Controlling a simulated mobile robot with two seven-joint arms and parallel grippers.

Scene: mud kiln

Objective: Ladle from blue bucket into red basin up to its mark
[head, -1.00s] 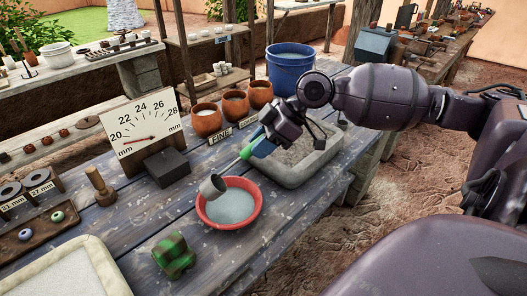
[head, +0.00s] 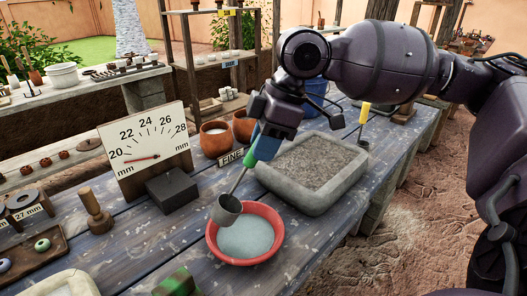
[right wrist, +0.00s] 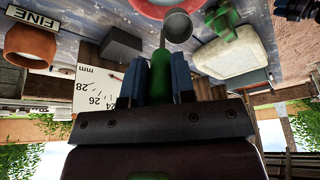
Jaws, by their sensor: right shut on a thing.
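The red basin (head: 268,256) sits on the blue-grey plank table and holds pale liquid; I cannot make out its mark. My right gripper (head: 264,148) is shut on the green handle of the ladle (head: 228,206), above and behind the basin. The ladle's grey cup hangs over the basin's back-left rim; its contents are not clear. In the right wrist view, the blue fingers (right wrist: 164,72) clasp the green handle, with the ladle cup (right wrist: 178,25) beyond and part of the red basin (right wrist: 150,10) at the top. The blue bucket (head: 317,98) is mostly hidden behind my right arm. My left gripper is not in view.
A stone tray (head: 335,190) of grey grit lies right of the basin. Clay pots (head: 214,138) and a "FINE" sign (head: 231,157) stand behind. A dial board (head: 150,150), a dark block (head: 172,190) and a green object (head: 178,283) are left. A yellow-handled tool (head: 364,115) stands at the tray's far end.

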